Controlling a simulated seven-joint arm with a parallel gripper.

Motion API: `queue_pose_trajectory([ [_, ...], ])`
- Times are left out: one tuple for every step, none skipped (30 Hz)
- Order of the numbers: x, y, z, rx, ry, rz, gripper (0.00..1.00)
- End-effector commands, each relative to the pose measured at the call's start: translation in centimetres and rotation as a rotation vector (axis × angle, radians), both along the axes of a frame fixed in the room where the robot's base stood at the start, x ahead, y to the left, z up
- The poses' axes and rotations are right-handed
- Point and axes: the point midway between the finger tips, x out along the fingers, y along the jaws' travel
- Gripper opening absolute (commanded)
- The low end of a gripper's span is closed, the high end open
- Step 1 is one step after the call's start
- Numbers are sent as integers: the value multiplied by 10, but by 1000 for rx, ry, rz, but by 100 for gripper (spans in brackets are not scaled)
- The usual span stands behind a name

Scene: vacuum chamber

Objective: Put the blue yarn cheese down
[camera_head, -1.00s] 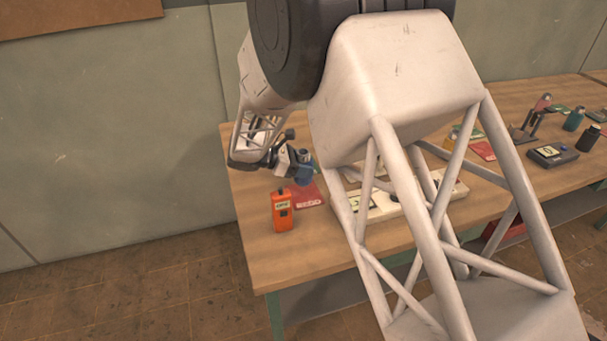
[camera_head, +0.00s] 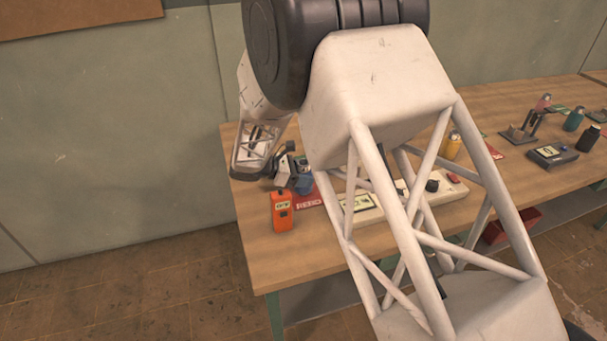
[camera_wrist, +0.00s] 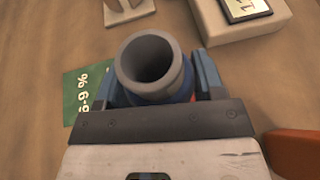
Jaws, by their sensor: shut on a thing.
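The blue yarn cheese (camera_wrist: 188,82) shows in the wrist view as a grey hollow tube with blue yarn around it. My gripper (camera_wrist: 158,88) is shut on it, with one blue finger on each side. The tube's open end faces the camera. In the head view the yarn cheese (camera_head: 304,184) is a small blue shape low over the left part of the wooden table (camera_head: 262,240), behind the orange device. I cannot tell whether its underside touches the table.
An orange handheld device (camera_head: 283,212) stands just in front, with a red card (camera_head: 309,198) beside it. A green card (camera_wrist: 76,92) lies left of the yarn in the wrist view. A white box with a display (camera_head: 366,210) is to the right. The table's front left is clear.

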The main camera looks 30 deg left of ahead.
Motion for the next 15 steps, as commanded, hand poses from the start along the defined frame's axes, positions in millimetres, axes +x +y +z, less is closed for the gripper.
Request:
queue_pose_trajectory([
  [0,0,-1,0,0,0,33],
  [0,0,-1,0,0,0,33],
  [0,0,-2,0,0,0,33],
  [0,0,-3,-1,1,0,33],
  [0,0,-3,-1,1,0,64],
  [0,0,-3,0,0,0,70],
  [0,0,-3,0,0,0,75],
  [0,0,-3,0,0,0,80],
  [0,0,-3,0,0,0,86],
  [0,0,-3,0,0,0,88],
  [0,0,-3,0,0,0,88],
  [0,0,-3,0,0,0,88],
  [0,0,-3,0,0,0,88],
  [0,0,-3,0,0,0,88],
  [0,0,-3,0,0,0,88],
])
